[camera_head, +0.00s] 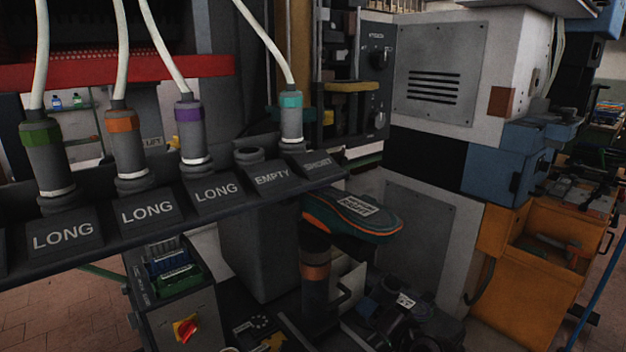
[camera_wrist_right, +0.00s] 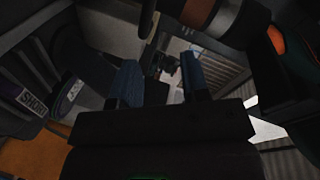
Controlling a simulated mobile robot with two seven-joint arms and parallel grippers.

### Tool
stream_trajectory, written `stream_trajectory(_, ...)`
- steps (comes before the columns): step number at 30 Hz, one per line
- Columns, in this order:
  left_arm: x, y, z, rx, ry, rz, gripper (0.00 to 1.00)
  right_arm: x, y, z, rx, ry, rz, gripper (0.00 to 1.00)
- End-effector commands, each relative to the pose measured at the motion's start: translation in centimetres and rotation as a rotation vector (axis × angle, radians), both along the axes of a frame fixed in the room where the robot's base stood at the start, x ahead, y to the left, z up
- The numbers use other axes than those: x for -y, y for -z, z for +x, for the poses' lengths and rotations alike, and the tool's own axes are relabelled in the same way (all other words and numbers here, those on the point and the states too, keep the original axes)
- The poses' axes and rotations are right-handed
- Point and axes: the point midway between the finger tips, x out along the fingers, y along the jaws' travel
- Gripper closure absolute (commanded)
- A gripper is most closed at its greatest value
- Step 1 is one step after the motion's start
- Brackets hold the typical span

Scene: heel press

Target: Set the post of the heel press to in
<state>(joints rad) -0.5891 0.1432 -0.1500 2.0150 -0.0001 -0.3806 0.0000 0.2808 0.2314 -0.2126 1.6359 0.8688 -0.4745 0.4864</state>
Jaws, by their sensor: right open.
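The heel press post (camera_head: 315,265) is a dark upright cylinder with a copper band, under a teal and orange shoe-shaped pad (camera_head: 375,220). A thin dark handle (camera_head: 344,296) shows right of its lower part. I cannot tell whether the post is in or out. In the right wrist view the banded post (camera_wrist_right: 205,14) crosses the top, and the pad's orange edge (camera_wrist_right: 275,40) is at right. My right gripper (camera_wrist_right: 160,78) has its two bluish fingers apart, with nothing between them. In the head view it seems to be the dark shape low right of the post, partly hidden. My left gripper is not in view.
A dark rack (camera_head: 180,228) with LONG, EMPTY and SHORT labels and cabled plugs spans the left foreground. A grey machine cabinet (camera_head: 435,80) and orange cart (camera_head: 530,270) stand at right.

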Motion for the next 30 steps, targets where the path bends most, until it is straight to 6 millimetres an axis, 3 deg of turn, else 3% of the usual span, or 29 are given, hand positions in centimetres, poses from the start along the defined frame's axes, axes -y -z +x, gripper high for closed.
stream_trajectory(4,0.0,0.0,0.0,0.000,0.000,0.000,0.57,1.3,-0.5,-1.2,0.167,0.025,-0.264,0.58)
stream_trajectory(11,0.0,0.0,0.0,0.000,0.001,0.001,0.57,5.1,2.7,-6.9,0.298,0.080,-0.685,0.58)
stream_trajectory(21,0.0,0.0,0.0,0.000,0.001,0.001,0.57,10.8,8.9,-19.0,0.233,0.099,-1.087,0.58)
stream_trajectory(30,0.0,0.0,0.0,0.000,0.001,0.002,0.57,13.6,14.2,-29.7,0.032,0.071,-1.144,0.58)
